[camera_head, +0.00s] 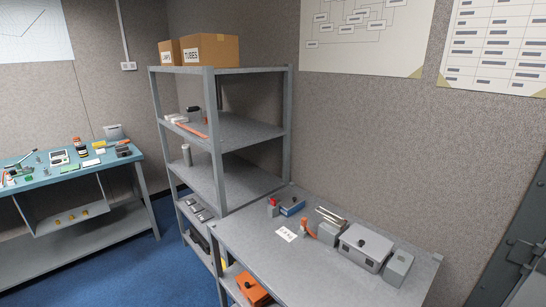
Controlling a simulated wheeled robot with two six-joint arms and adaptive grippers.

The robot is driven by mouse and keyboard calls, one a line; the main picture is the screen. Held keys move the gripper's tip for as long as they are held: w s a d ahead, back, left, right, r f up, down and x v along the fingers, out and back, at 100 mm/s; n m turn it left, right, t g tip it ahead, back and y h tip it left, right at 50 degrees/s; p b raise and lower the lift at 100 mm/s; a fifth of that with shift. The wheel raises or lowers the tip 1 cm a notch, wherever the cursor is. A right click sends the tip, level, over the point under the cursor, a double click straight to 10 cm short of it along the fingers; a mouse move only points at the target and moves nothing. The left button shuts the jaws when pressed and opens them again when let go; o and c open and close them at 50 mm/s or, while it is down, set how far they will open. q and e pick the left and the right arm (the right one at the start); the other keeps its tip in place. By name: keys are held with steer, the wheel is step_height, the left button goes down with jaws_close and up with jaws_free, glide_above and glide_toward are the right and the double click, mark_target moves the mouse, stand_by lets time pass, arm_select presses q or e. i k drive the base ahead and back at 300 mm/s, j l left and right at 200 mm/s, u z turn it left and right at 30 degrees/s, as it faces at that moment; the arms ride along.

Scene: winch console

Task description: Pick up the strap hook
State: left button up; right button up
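I cannot make out the strap hook for certain. A small orange strap-like piece (308,226) stands on the grey table (262,262), beside a small grey block (328,235); it is too small to tell whether it has a hook. A larger grey box with a black knob (364,249) and another grey box (398,267) stand to its right. Neither of my grippers is in view.
A blue item (292,206), a small red-and-grey item (273,206) and a white label (286,234) are on the table. Grey shelving (213,140) adjoins it at left. An orange case (250,288) sits below. The table's front is clear.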

mark_target(304, 221)
steer(key=i+j+z, duration=0.25)
steer(key=i+j, duration=0.2)
steer(key=j, duration=0.3)
steer(key=i+j+z, duration=0.15)
steer(key=j, duration=0.25)
steer(key=i+j+z, duration=0.15)
steer(key=j, duration=0.25)
steer(key=i+j+z, duration=0.1)
steer(key=i+j, duration=0.15)
steer(key=j, duration=0.2)
steer(key=i+j+z, duration=0.15)
steer(key=j, duration=0.3)
steer(key=i+j+z, duration=0.15)
steer(key=j, duration=0.3)
steer(key=j+z, duration=0.1)
steer(key=j, duration=0.35)
